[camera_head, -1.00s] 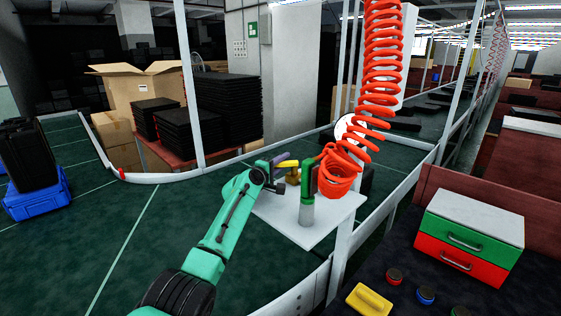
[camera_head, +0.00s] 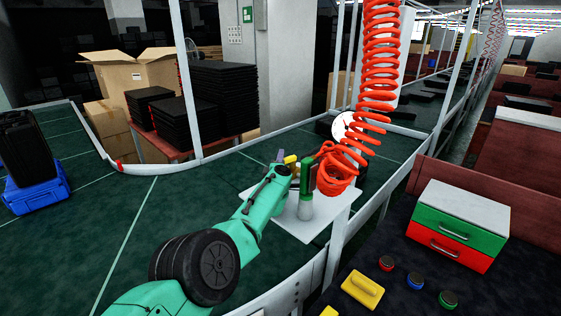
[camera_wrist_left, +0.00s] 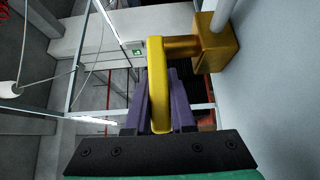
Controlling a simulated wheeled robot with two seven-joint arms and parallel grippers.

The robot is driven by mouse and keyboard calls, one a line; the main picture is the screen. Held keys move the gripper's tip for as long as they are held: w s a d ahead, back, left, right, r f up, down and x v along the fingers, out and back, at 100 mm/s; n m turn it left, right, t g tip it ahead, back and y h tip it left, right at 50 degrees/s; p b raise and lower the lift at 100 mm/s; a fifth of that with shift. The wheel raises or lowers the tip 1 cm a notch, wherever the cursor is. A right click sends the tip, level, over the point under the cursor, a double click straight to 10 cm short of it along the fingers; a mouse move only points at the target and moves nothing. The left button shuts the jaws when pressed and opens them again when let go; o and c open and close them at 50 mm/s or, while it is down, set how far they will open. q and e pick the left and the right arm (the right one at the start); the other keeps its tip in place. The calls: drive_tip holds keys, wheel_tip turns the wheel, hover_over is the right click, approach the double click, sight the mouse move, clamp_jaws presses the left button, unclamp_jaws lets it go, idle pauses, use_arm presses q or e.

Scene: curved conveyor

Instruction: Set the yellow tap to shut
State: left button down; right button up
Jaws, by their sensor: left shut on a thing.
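The yellow tap (camera_head: 291,159) stands on a white board (camera_head: 270,222); my left arm hides most of it in the head view. In the left wrist view its long yellow handle (camera_wrist_left: 158,75) lies between the purple fingers of my left gripper (camera_wrist_left: 158,108). The handle joins a golden valve body (camera_wrist_left: 215,45) at upper right through a short stem. My left gripper also shows in the head view (camera_head: 284,160), at the tap, and it is shut on the handle. My right gripper is not in view.
A green upright piece (camera_head: 307,178) stands right beside my left gripper, close to a hanging red coiled hose (camera_head: 379,60). A drawer box (camera_head: 461,220), a yellow handled block (camera_head: 363,289) and several buttons (camera_head: 416,282) lie at right.

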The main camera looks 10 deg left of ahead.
use_arm(q)
drive_tip(key=shift+f, duration=0.1)
drive_tip(key=c, duration=0.8)
unclamp_jaws()
drive_tip(key=shift+s+d, duration=0.1)
drive_tip(key=shift+o, duration=0.2)
